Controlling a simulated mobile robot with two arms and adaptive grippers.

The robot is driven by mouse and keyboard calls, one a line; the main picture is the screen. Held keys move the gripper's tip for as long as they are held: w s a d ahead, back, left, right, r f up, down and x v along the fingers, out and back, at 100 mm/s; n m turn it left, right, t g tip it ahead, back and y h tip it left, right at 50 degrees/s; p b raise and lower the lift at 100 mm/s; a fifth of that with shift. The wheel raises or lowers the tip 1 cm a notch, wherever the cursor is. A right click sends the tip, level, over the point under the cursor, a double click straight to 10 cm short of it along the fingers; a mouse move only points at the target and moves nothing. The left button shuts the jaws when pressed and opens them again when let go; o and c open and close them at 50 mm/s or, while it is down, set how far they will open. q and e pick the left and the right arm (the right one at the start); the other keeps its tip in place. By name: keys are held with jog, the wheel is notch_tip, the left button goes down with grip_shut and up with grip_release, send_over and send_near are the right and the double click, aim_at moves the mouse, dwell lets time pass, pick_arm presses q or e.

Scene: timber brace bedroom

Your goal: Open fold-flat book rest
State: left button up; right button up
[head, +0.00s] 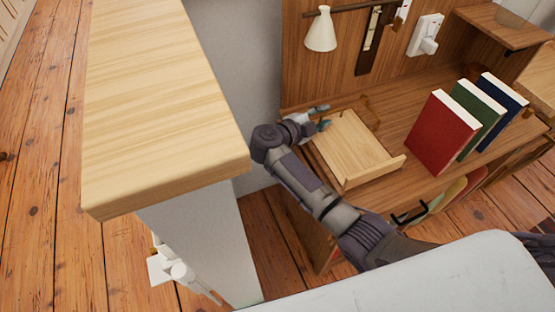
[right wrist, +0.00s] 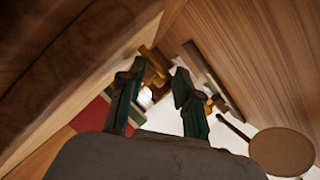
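The book rest (head: 352,142) is a pale wooden panel with a raised lip along its front edge, on the brown wooden shelf top. Whether its panel lies flat or is slightly raised, I cannot tell. Thin brass-coloured parts (head: 366,101) show by its far edge. My right gripper (head: 322,116) is at the panel's far left corner; whether it touches is unclear. In the right wrist view its two dark green fingers (right wrist: 157,74) stand apart with a gap between them. Brass pieces show just beyond the fingertips. My left gripper is not in view.
Red (head: 438,132), green (head: 482,116) and blue (head: 503,100) books stand right of the book rest. A white cone lamp (head: 320,32) hangs above on the back panel (head: 345,75). A pale wooden-topped ledge (head: 165,105) stands close on the left of my arm.

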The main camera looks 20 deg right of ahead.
jog(key=v, duration=0.5)
jog(key=shift+s+a+r, duration=0.15)
jog(key=shift+s+r, duration=0.15)
jog(key=shift+s, duration=0.05)
jog(key=shift+w+a+r+t, duration=0.15)
jog(key=shift+r+t, duration=0.05)
jog(key=shift+t, duration=0.3)
jog(key=r+n+t, duration=0.1)
jog(key=w+r+t, duration=0.1)
jog(key=t, duration=0.1)
jog(key=w+a+r+n+t, duration=0.1)
jog(key=t, duration=0.1)
jog(key=shift+a+r+n+y+p, duration=0.1)
jog(key=shift+r+n+y+p, duration=0.1)
jog(key=shift+n+y+p, duration=0.15)
jog(key=a+n+t+y+p, duration=0.2)
jog(key=a+n+t+y, duration=0.3)
jog(key=n+t+y, duration=0.3)
jog(key=s+a+f+n+g+y+p, duration=0.2)
jog(key=s+f+n+y, duration=0.1)
jog(key=f, duration=0.4)
jog(key=s+a+f+n+g+y+p, duration=0.1)
jog(key=s+f+n+g+y+p, duration=0.1)
jog(key=f+n, duration=0.4)
jog(key=shift+s+a+f+g+y, duration=0.45)
jog(key=shift+s+f+y, duration=0.25)
jog(key=shift+f, duration=0.35)
